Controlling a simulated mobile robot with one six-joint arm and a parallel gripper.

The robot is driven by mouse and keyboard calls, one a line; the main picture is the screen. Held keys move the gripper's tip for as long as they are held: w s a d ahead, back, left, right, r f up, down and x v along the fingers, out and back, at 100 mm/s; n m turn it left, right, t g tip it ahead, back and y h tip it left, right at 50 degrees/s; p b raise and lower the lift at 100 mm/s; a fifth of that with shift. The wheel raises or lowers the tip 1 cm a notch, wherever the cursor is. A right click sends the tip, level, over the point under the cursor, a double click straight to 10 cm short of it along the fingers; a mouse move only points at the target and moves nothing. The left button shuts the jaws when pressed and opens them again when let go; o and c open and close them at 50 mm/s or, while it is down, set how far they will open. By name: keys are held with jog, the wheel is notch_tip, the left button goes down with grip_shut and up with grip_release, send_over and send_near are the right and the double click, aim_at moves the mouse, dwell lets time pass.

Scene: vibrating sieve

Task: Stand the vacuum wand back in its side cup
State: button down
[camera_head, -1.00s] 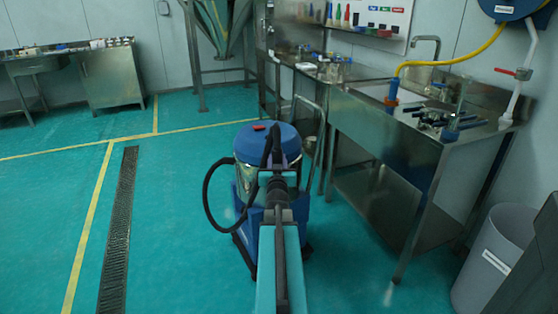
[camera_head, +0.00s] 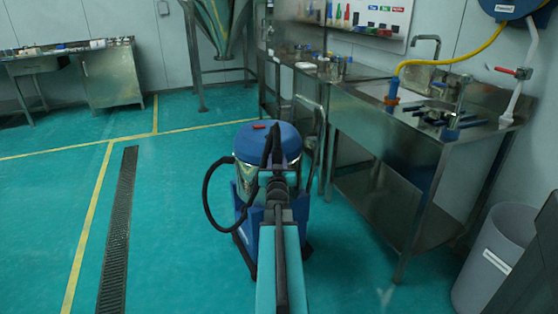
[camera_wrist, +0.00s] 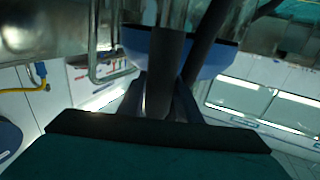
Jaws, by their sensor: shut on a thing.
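The vacuum wand shows in the head view as a dark upright piece (camera_head: 274,147) in front of the vacuum. In the wrist view its dark section (camera_wrist: 166,62) rises from between my fingers, with a shiny tube beyond it. My gripper (camera_wrist: 163,100) is shut on the wand. In the head view my own arm mostly hides the gripper. The vacuum (camera_head: 249,147) has a blue lid and a shiny drum on a blue base; its blue rim (camera_wrist: 212,62) shows in the wrist view. A black hose (camera_head: 206,190) loops out to the left. I cannot make out the side cup.
A steel sink table (camera_head: 385,145) stands to the right, with a grey bin (camera_head: 492,262) at the right edge. A floor drain (camera_head: 118,235) runs along the left, where the floor is open.

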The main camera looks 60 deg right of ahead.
jog(key=shift+f, duration=0.15)
dwell(0.5)
jog(key=c, duration=1.2)
grip_release()
jog(key=shift+a, duration=0.15)
